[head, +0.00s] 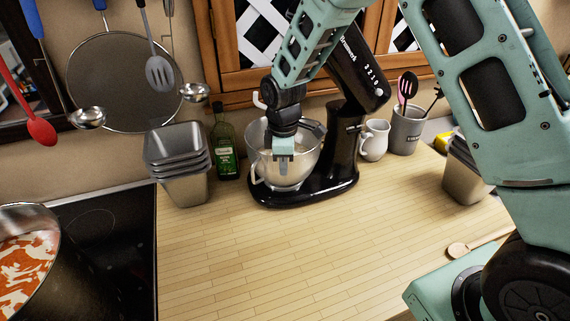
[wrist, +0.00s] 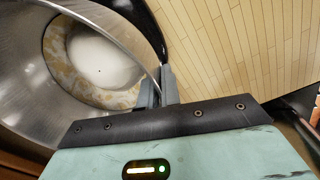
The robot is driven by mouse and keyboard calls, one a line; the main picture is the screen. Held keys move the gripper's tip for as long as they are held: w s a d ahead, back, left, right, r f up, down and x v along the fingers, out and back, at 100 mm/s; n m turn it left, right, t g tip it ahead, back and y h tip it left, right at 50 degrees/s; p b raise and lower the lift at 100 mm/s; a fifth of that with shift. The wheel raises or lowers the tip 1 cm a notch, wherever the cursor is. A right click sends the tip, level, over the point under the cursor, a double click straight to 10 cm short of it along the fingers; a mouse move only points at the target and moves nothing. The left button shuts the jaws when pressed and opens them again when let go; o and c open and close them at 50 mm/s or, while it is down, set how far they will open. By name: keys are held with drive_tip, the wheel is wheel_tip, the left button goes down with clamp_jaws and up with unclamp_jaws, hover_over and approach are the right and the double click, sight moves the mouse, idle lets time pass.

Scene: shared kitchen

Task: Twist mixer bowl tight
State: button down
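The mixer bowl (head: 307,160) is a shiny metal bowl with a handle at its lower left. It sits on the black base of the stand mixer (head: 343,148), whose head is tilted up. My gripper (head: 283,166) is at the bowl's near side and hides part of it. In the wrist view my gripper's fingers (wrist: 157,88) are close together at the rim of the bowl (wrist: 25,85), one on the inside and one on the outside. The bowl's inside shows a pale round patch with tan marks. Whether the bowl is locked to the base cannot be seen.
Stacked metal tins (head: 180,165) and a green bottle (head: 225,148) stand left of the mixer. A white jug (head: 374,140) and a utensil crock (head: 407,130) stand right. A pot (head: 28,250) is on the stove. The wooden counter (head: 290,250) in front is clear.

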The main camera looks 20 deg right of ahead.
drive_tip(key=shift+w+r, duration=0.1)
drive_tip(key=shift+r, duration=0.05)
drive_tip(key=shift+w+a+m, duration=0.3)
drive_tip(key=shift+a+m, duration=0.3)
drive_tip(key=shift+m, duration=0.1)
drive_tip(key=shift+a, duration=0.1)
drive_tip(key=shift+w+a+m, duration=0.35)
drive_tip(key=shift+a+m, duration=0.1)
drive_tip(key=shift+m, duration=0.35)
drive_tip(key=c, duration=1.5)
unclamp_jaws()
drive_tip(key=shift+s, duration=0.1)
drive_tip(key=shift+c, duration=0.2)
